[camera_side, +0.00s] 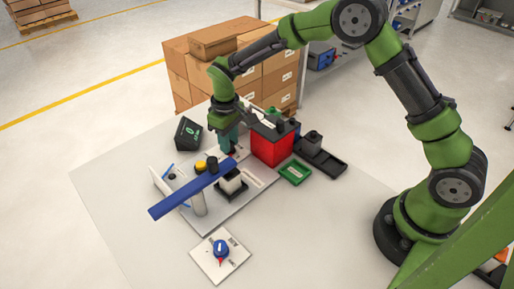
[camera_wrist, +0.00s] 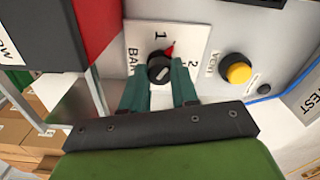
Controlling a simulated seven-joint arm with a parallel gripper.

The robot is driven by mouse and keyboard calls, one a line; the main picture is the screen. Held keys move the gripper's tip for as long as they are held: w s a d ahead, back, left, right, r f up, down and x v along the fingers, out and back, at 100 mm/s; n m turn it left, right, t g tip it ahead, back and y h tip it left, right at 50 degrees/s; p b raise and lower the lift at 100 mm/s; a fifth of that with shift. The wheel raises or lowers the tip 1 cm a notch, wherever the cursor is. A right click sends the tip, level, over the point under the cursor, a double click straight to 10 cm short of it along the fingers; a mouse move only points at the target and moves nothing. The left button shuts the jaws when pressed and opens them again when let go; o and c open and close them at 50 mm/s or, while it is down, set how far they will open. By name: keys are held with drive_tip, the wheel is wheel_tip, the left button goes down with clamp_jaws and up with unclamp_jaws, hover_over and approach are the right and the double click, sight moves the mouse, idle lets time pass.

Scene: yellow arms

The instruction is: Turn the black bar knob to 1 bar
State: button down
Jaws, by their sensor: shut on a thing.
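The black bar knob (camera_wrist: 160,68) sits on a white plate labelled BAR, with the numbers 1 and 2, in the wrist view. Its red pointer (camera_wrist: 169,51) points between the 1 and the 2. My gripper (camera_wrist: 157,84) is shut on the knob, with one green finger on each side. In the side view my gripper (camera_side: 229,149) reaches down to the panel from above, and its fingers mostly hide the knob.
A long blue bar (camera_side: 192,189) on a stand crosses the panel's front. A red block (camera_side: 272,146) stands right of my gripper. A black display box (camera_side: 188,133) is to the left, a yellow button (camera_wrist: 239,74) beside the knob. A blue knob (camera_side: 221,248) sits in front.

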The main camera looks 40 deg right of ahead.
idle(0.3)
drive_tip(key=c, duration=0.9)
unclamp_jaws()
drive_tip(key=shift+o, duration=0.2)
wheel_tip(320, 180, up, 17)
